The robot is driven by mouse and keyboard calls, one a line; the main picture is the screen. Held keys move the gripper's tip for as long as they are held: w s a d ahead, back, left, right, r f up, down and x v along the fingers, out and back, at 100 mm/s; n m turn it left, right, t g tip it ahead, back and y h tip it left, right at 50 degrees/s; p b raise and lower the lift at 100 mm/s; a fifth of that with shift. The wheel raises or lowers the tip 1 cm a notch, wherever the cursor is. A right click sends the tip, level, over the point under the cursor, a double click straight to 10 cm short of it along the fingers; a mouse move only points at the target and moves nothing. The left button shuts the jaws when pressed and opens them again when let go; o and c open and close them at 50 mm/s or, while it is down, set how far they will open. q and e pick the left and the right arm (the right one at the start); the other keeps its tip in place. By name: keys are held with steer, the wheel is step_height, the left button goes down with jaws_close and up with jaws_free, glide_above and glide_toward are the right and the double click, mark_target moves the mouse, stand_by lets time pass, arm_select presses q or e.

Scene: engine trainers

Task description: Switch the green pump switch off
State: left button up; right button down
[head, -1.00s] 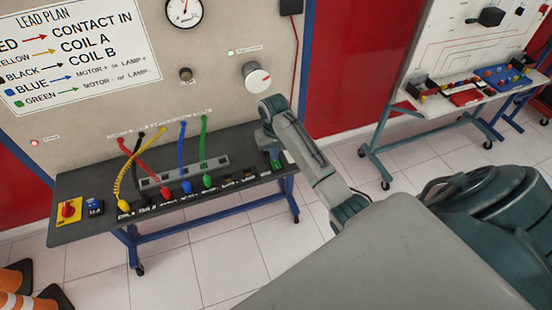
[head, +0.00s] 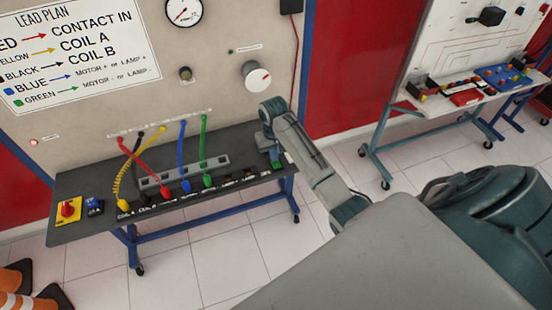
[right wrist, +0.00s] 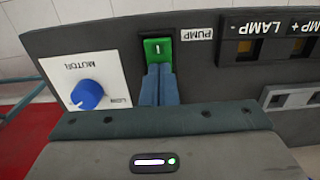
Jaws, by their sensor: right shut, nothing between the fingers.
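The green pump switch (right wrist: 158,48) sits beside the PUMP label on the dark console in the right wrist view, with a white mark on its face. In the head view a bit of the switch (head: 280,166) shows at the console's right end, partly hidden by my arm. My right gripper (right wrist: 158,68) is shut and empty, its blue-grey fingertips at the switch's near edge, seemingly touching it. In the head view this gripper (head: 275,160) points down at the switch. The small lamp (head: 231,52) on the panel is dark. My left gripper is out of view.
A blue MOTOR knob (right wrist: 87,94) is beside the switch, and LAMP sockets (right wrist: 247,50) lie on its other side. Coloured leads (head: 183,155) run from panel to console. A red knob on a yellow plate (head: 69,209) is at the far left.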

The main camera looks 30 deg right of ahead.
step_height(320, 180, up, 2)
steer(key=shift+r+p, duration=0.1)
steer(key=shift+p, duration=0.45)
steer(key=shift+r, duration=2.4)
